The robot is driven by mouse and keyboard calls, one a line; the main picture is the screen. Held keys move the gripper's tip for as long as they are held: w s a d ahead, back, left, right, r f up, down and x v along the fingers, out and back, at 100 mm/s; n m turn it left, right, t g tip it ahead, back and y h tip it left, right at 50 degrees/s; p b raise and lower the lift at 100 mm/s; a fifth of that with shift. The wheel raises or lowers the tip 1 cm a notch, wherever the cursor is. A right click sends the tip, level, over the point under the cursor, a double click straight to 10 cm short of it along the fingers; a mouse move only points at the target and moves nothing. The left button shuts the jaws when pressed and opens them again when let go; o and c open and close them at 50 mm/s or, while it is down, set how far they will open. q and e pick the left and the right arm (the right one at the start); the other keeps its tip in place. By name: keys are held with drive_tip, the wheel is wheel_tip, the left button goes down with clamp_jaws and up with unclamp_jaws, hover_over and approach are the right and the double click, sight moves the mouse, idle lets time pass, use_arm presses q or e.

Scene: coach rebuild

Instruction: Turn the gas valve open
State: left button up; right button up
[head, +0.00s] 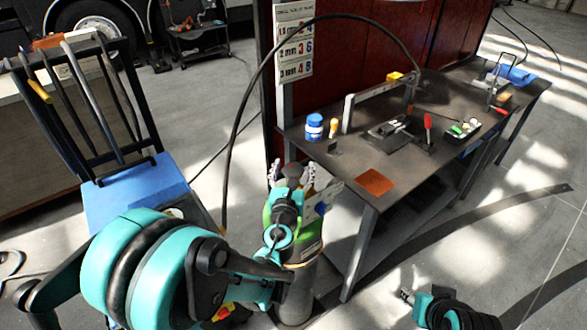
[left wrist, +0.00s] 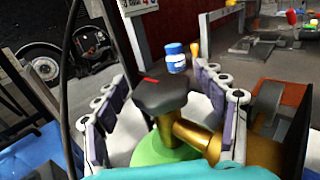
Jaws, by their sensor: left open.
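The gas valve's dark knob (left wrist: 163,92) with a red mark sits on a brass valve body (left wrist: 197,138), above a green cylinder top (left wrist: 160,153). In the head view the knob (head: 291,172) shows between my left fingers, and the cylinder (head: 297,290) is largely hidden by my arm. My left gripper (head: 291,167) is open, with fingers on both sides of the knob; the wrist view shows gaps beside it, and contact cannot be told. My right gripper (head: 406,296) is low at the right, away from the valve; its jaw state is unclear.
A dark workbench (head: 345,165) stands just right of the cylinder, with a blue-lidded jar (head: 314,127) and an orange square (head: 374,182) on it. A blue cart (head: 135,190) with a barred back is at the left. A black hose (head: 232,150) arches above the valve.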

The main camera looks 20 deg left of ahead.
use_arm(q)
drive_tip(key=s+d, duration=0.1)
drive_tip(key=s, duration=1.1)
drive_tip(key=shift+d, duration=0.3)
drive_tip(key=shift+w, duration=0.1)
